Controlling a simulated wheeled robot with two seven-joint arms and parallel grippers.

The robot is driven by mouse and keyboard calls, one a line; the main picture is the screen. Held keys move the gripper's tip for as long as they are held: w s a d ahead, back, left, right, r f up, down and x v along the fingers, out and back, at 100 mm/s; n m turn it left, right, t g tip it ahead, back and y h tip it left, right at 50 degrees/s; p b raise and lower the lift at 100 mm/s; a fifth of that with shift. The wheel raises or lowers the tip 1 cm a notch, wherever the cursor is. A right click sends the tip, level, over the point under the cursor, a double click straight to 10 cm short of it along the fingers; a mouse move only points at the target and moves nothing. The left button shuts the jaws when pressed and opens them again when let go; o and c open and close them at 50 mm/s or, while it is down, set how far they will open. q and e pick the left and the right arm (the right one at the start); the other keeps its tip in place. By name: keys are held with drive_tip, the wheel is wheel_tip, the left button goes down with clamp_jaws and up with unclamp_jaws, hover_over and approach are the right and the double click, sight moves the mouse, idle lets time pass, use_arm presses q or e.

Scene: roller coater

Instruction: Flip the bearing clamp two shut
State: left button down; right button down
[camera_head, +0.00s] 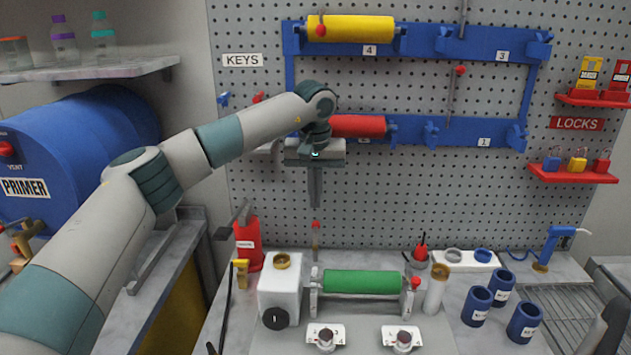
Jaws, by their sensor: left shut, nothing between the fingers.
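My left gripper (315,203) points straight down above the left end of the green roller (361,281), its fingers together and empty. Just below its fingertips a clamp lever with a red knob (315,226) stands upright near the left bearing (315,290). At the roller's right end another red knob (416,282) sits low by the right bearing (407,300). No number that I can read marks either clamp, so I cannot tell which is two. My right gripper is not in view.
A white tank (282,294) and a red bottle (249,243) stand left of the roller. Blue cups (476,306) stand to the right. Behind, a blue wall rack (410,46) holds a yellow roller (350,29) and a red roller (357,126).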

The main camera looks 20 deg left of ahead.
sight(315, 242)
use_arm(q)
drive_tip(key=f, duration=0.1)
drive_tip(key=f+p, duration=0.1)
drive_tip(key=f, duration=0.3)
drive_tip(key=shift+w+a+p, duration=0.15)
drive_tip(key=shift+w+p, duration=0.2)
drive_tip(key=shift+w, duration=0.05)
